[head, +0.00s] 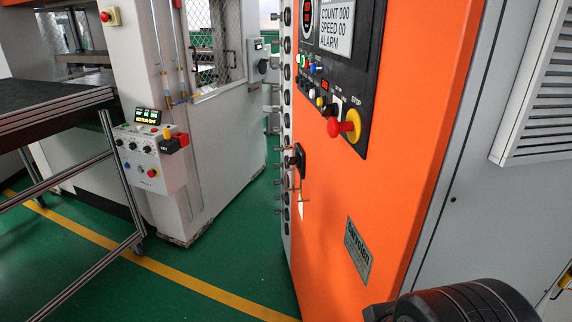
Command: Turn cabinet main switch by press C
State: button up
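An orange cabinet (425,130) fills the right half of the head view. Another dial-like switch on a grey box (258,60) is on the white machine behind. I cannot tell which of these is the main switch, or read any press letter. My gripper is not in view; only a dark rounded part, likely of my arm, shows at the bottom right.
The orange front carries a black panel (375,75) with several buttons and a large red stop knob (350,126). A white machine (150,60) with a control box (150,160) stands left. A metal-framed table (60,108) is far left. Green floor (240,250) lies between.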

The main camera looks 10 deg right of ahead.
aim_at(295, 160)
jog(key=j, duration=0.3)
jog(key=i+j, duration=0.1)
jog(key=j, duration=0.25)
jog(key=i+j, duration=0.4)
jog(key=i, duration=0.15)
jog(key=i+j, duration=0.75)
jog(key=i, duration=0.3)
jog(key=i+l, duration=0.25)
jog(key=l, duration=0.2)
jog(key=i+l, duration=0.25)
jog(key=l, duration=0.15)
jog(key=u, duration=0.05)
